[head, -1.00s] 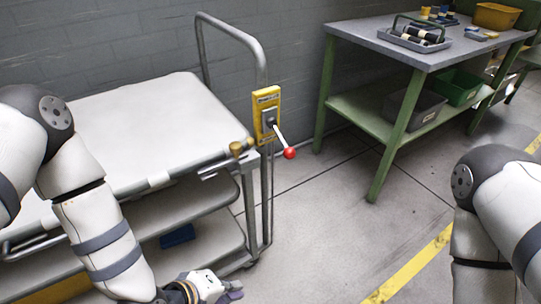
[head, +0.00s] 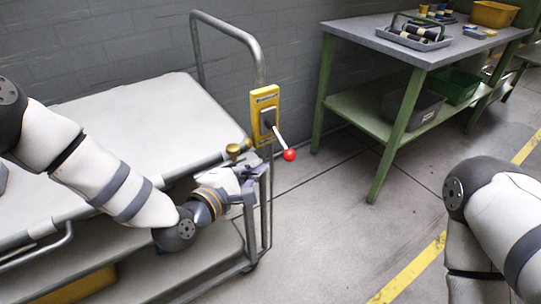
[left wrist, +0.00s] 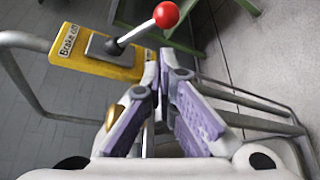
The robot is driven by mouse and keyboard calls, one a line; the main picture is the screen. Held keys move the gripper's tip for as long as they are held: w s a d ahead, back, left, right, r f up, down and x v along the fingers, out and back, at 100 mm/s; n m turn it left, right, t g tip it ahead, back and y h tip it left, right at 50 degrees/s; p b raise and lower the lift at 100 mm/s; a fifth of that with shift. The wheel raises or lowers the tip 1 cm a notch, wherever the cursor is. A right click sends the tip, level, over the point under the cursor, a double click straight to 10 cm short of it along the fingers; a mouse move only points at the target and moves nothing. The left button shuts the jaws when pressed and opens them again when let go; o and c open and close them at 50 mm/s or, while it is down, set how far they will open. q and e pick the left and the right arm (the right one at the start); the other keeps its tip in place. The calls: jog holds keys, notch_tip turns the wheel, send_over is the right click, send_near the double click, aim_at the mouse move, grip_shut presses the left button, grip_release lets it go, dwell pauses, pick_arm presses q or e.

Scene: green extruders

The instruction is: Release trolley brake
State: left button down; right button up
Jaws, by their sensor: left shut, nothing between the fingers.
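The trolley (head: 150,110) has a white top deck and a tall grey hoop handle at its far right end. A yellow brake plate (head: 264,97) is fixed to the handle's upright. From it a thin metal brake lever ends in a red ball (head: 289,155), pointing down to the right. In the left wrist view the plate (left wrist: 100,64) bears a label starting "Brake", and the red ball (left wrist: 166,14) lies just beyond the fingertips. My left gripper (head: 257,163) is shut and empty, below the plate and left of the ball, apart from it. My right gripper is out of view.
A brass knob (head: 233,151) sits at the trolley's corner, close to my left gripper. A green-legged workbench (head: 400,48) with trays and bins stands behind to the right. The floor (head: 330,230) between trolley and yellow line is clear.

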aim_at(284, 146)
pick_arm(q)
jog(key=x, duration=0.7)
jog(key=shift+b, duration=0.4)
jog(key=shift+s+d+r+n+g, duration=0.15)
jog(key=shift+d+r+n+g, duration=0.1)
jog(key=shift+n+g, duration=0.2)
jog(key=r+n, duration=0.1)
jog(key=r+n+g, duration=0.1)
jog(key=s+r+n+g+h, duration=0.1)
jog(key=shift+d+r+n+g, duration=0.1)
jog(key=shift+d+n+g, duration=0.15)
jog(key=shift+d, duration=0.15)
jog(key=shift+s+r+n+g+h+p, duration=0.1)
jog(key=shift+r+n+g+h+p, duration=0.4)
jog(key=shift+r, duration=1.2)
